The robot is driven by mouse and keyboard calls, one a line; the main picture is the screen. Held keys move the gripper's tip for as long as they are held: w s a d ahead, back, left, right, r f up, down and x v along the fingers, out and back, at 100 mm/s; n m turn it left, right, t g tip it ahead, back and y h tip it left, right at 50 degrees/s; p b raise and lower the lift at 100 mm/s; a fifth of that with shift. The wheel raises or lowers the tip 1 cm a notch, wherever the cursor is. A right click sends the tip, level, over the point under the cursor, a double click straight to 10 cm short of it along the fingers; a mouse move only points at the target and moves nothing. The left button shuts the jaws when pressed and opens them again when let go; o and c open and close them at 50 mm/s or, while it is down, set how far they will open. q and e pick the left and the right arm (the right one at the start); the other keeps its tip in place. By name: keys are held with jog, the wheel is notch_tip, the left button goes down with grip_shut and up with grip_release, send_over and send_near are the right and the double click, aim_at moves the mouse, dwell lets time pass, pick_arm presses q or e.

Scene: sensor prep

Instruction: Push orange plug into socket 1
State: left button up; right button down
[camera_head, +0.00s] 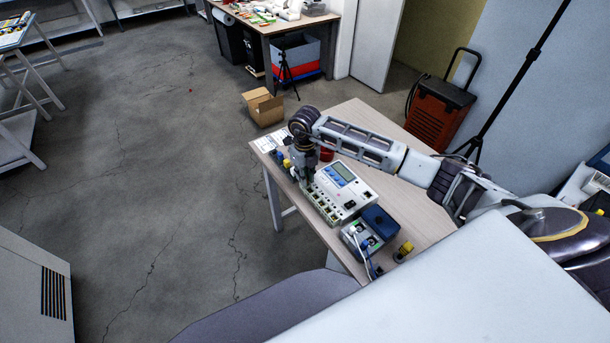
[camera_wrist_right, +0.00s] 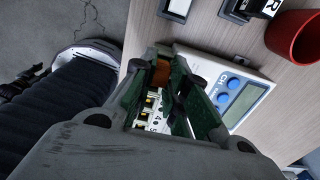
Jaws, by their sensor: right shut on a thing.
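My right gripper (camera_head: 304,178) points down at the far end of the socket row on the white device (camera_head: 352,196). It is shut on the orange plug, which is mostly hidden by the fingers. In the right wrist view, an orange-brown patch (camera_wrist_right: 161,74) shows at the gripper (camera_wrist_right: 165,100). Sockets and printed numbers show between the fingers, and the device's display (camera_wrist_right: 245,102) lies to the right. I cannot make out socket 1, nor whether the plug touches a socket. My left gripper is not in view.
A blue box (camera_head: 380,221), a small unit with white cables (camera_head: 358,236) and a yellow-and-black plug (camera_head: 403,250) are at the near end of the table (camera_head: 405,208). Small yellow and blue items lie beside the gripper. A red cup (camera_wrist_right: 294,37) stands behind the device.

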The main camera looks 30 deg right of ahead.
jog(key=shift+f, duration=0.15)
dwell(0.6)
jog(key=c, duration=1.2)
grip_release()
jog(key=shift+o, duration=0.2)
jog(key=shift+r+p, duration=1.8)
jog(key=shift+r, duration=1.7)
jog(key=shift+s, duration=0.1)
